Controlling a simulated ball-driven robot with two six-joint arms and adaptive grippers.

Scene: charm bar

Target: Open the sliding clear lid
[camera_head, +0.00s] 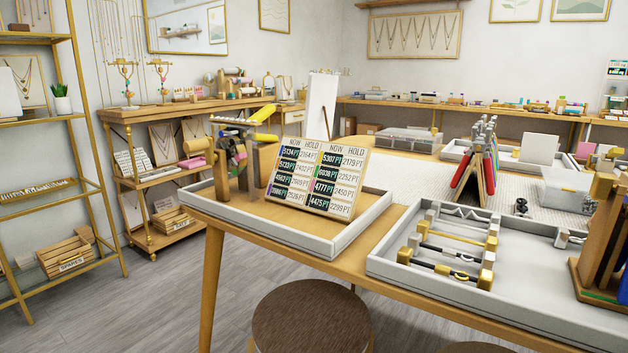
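A low box with a clear-looking top (405,137) sits toward the back of the table, left of the red-handled pliers. A second translucent box with a pale lid (566,180) stands at the right, on the table's pale mat. Both look closed, but I cannot tell which one has the sliding clear lid. Neither of my grippers nor my arms is in view.
A white tray (278,240) holds a price board (318,178) and a tool stand. Another tray (385,262) holds rods on blocks. A pliers rack (477,165) stands behind. Round stools (311,318) are at the front edge. Floor is free at left.

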